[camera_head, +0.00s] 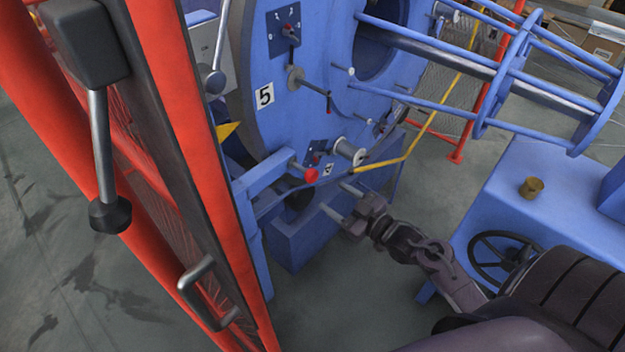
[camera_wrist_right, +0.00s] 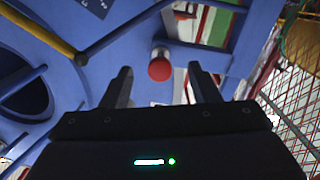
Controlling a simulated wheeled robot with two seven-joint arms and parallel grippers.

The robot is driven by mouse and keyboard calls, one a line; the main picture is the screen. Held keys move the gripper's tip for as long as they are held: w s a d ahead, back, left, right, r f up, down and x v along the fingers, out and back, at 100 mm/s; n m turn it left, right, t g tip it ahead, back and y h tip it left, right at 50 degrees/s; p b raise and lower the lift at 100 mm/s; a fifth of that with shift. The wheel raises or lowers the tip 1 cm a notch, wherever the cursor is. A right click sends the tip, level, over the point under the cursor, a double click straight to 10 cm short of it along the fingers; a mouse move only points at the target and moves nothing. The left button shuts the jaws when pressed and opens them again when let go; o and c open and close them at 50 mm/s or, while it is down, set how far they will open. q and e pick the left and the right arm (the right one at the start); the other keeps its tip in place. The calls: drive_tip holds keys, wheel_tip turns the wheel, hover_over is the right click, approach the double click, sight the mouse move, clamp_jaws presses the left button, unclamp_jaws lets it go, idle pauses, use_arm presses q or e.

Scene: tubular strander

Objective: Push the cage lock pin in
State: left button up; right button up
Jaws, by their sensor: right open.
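The cage lock pin appears as a red round knob (camera_head: 311,175) on a short metal shaft, held in a blue bracket at the lower edge of the large blue cage disc. It stands out from the bracket. In the right wrist view the red knob (camera_wrist_right: 160,65) lies ahead, centred between the fingers. My right gripper (camera_head: 341,202) is open and empty, a little to the right of and below the knob, apart from it. My left gripper is not in view.
A red mesh door (camera_head: 190,160) with a handle fills the left side. The blue disc (camera_head: 310,90) carries a yellow bent rod (camera_head: 410,150) and a spool (camera_head: 348,151). A blue table (camera_head: 510,190) with a brass cup (camera_head: 531,187) and a dark handwheel (camera_head: 500,258) is at right.

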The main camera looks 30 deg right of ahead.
sight(304, 169)
drive_tip(key=shift+n+y, duration=0.3)
drive_tip(key=shift+y, duration=0.1)
drive_tip(key=w+a, duration=0.1)
drive_tip(key=w, duration=0.1)
drive_tip(key=w+a+r, duration=0.1)
drive_tip(key=w, duration=0.2)
drive_tip(key=w+r, duration=0.1)
drive_tip(key=w, duration=0.1)
drive_tip(key=shift+w+a+r, duration=0.25)
drive_tip(key=shift+w+a, duration=0.05)
drive_tip(key=shift+a, duration=0.1)
clamp_jaws()
drive_tip(key=x, duration=0.3)
drive_tip(key=shift+w+r+b, duration=0.1)
drive_tip(key=shift+w+b, duration=0.1)
drive_tip(key=shift+b, duration=0.15)
drive_tip(key=shift+r, duration=0.1)
